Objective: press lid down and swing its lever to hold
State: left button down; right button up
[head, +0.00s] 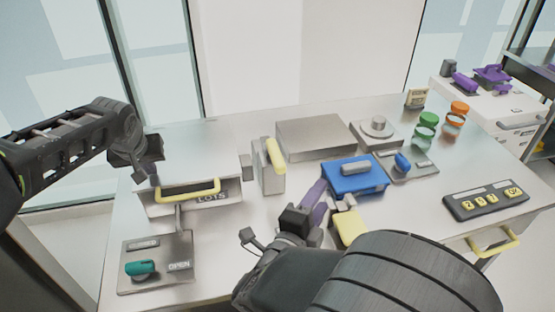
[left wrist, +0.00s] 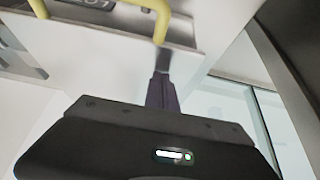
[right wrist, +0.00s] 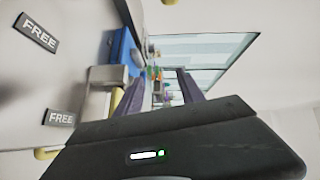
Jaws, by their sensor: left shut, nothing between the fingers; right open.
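A blue lid (head: 350,178) with a grey grip on top lies right of the table's middle; it also shows in the right wrist view (right wrist: 118,48). A blue lever (head: 402,162) stands on a metal plate (head: 420,170) just right of it. I cannot tell whether the lid is fully down. My right gripper (head: 325,195) is open and empty, left of the lid and near a yellow block (head: 350,227); its fingers are apart in the right wrist view (right wrist: 160,85). My left gripper (head: 152,178) is shut and empty, beside the yellow handle (head: 190,190) of a tray marked LOTS.
A teal lever (head: 140,268) sits on a plate marked CLOSED and OPEN at front left. A metal block with a yellow handle (head: 275,156), a flat metal box (head: 315,137), orange and green jars (head: 427,125) and a button panel (head: 487,200) stand around.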

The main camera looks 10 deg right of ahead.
aim_at(278, 160)
jog(key=w+a+r+n+t+y, duration=0.1)
jog(key=a+t+y, duration=0.3)
jog(key=a, duration=0.6)
jog(key=shift+w+a+r+n+y, duration=0.15)
jog(key=shift+w+r+n+y, duration=0.15)
jog(key=shift+n, duration=0.2)
jog(key=shift+w, duration=0.1)
jog(key=x, duration=1.2)
grip_shut()
dwell(0.3)
